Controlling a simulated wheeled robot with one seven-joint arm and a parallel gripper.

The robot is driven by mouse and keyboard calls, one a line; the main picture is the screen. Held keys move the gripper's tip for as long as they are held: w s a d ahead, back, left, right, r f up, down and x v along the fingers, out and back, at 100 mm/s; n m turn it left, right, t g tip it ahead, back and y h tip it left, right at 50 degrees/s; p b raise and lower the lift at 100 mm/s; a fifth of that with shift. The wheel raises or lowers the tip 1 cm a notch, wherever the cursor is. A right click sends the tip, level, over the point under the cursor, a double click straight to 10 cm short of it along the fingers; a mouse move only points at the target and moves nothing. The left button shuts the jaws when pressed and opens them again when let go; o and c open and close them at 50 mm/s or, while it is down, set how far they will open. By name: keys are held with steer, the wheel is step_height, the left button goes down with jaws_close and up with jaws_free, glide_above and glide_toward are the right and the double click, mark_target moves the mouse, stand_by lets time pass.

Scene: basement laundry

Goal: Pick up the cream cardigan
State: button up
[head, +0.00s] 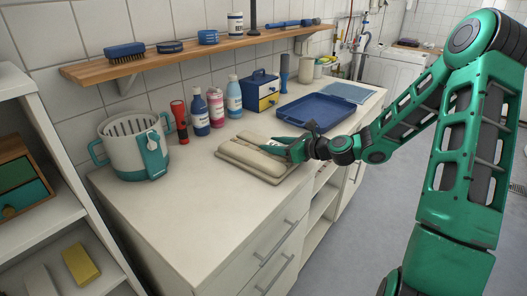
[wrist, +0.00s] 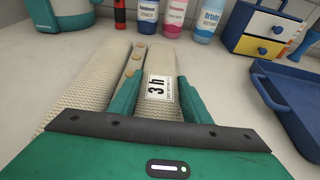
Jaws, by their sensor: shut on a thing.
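The cream cardigan (head: 240,155) lies folded on the pale counter, near its front edge. It also shows in the wrist view (wrist: 88,103), knitted, with buttons along one edge and a white tag (wrist: 157,88) reading "3 h". My gripper (head: 287,150) reaches in from the right and is shut on the cardigan. In the wrist view its two green fingers (wrist: 158,100) stand on either side of a tagged strip of the knit. The gripper's body hides the near part of the cardigan. I see no clear gap between the cardigan and the counter.
A blue tray (head: 315,112) lies just behind and right of my gripper. Several bottles (head: 216,107), a red flashlight (head: 180,121) and a small drawer box (head: 262,90) stand along the wall. A white and teal basket (head: 133,143) stands left. The counter's front left (head: 180,210) is clear.

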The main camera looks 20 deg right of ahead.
steer(key=shift+r, duration=0.1)
steer(key=shift+r, duration=0.45)
steer(key=r, duration=0.3)
steer(key=shift+s+a+r, duration=0.1)
steer(key=shift+a+r, duration=0.2)
steer(key=shift+a, duration=0.1)
steer(key=s+a+r, duration=0.3)
steer(key=a+r, duration=0.3)
steer(key=a, duration=0.4)
steer(key=shift+s+a+r, duration=0.15)
steer(key=shift+s, duration=0.05)
